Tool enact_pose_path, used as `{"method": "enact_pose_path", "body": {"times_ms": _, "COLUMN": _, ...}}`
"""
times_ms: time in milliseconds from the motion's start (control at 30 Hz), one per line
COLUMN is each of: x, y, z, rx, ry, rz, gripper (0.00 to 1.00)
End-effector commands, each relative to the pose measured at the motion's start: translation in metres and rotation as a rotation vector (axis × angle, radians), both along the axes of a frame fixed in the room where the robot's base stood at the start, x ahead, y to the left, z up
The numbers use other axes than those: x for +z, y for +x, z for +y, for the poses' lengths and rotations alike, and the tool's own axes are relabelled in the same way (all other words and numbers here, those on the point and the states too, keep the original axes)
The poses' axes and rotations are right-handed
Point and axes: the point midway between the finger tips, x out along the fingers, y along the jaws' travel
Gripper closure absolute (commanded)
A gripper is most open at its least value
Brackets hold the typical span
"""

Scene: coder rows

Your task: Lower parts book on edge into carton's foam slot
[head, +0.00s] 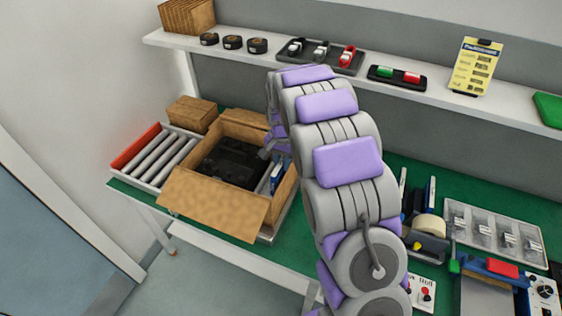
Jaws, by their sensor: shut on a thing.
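The open carton (213,205) stands on the green bench top at the left, with its front flap folded down. Black foam (234,161) fills most of it. My gripper (275,148) is at the carton's right rear side, partly hidden behind my arm. It is shut on a blue and white thing, which looks like the parts book (275,178), upright at the right end inside the carton. The book's lower edge is hidden, and I cannot tell whether it is in the foam slot.
A tray of grey rolls (165,163) and a brown box (192,114) stand left of the carton. A shelf (440,92) with tape rolls and small trays runs above. A tape dispenser (428,226) and a clear parts box (495,232) are at the right.

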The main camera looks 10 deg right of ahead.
Motion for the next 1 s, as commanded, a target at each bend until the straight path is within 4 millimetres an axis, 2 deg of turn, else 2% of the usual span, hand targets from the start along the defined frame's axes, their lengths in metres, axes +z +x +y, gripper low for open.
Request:
{"method": "enact_pose_path", "body": {"times_ms": 33, "x": -0.011, "y": -0.006, "z": 0.0, "rx": -0.001, "ry": 0.0, "rz": 0.025, "gripper": 1.0}}
{"method": "enact_pose_path", "body": {"times_ms": 367, "x": -0.016, "y": -0.009, "z": 0.003, "rx": -0.002, "ry": 0.003, "rz": 0.041, "gripper": 1.0}}
{"method": "enact_pose_path", "body": {"times_ms": 400, "x": -0.017, "y": -0.009, "z": 0.004, "rx": -0.002, "ry": 0.003, "rz": 0.043, "gripper": 0.78}}
{"method": "enact_pose_path", "body": {"times_ms": 700, "x": -0.022, "y": -0.012, "z": 0.006, "rx": -0.003, "ry": 0.003, "rz": 0.058, "gripper": 0.49}}
{"method": "enact_pose_path", "body": {"times_ms": 1000, "x": -0.026, "y": -0.016, "z": 0.004, "rx": -0.004, "ry": 0.006, "rz": 0.073, "gripper": 0.49}}
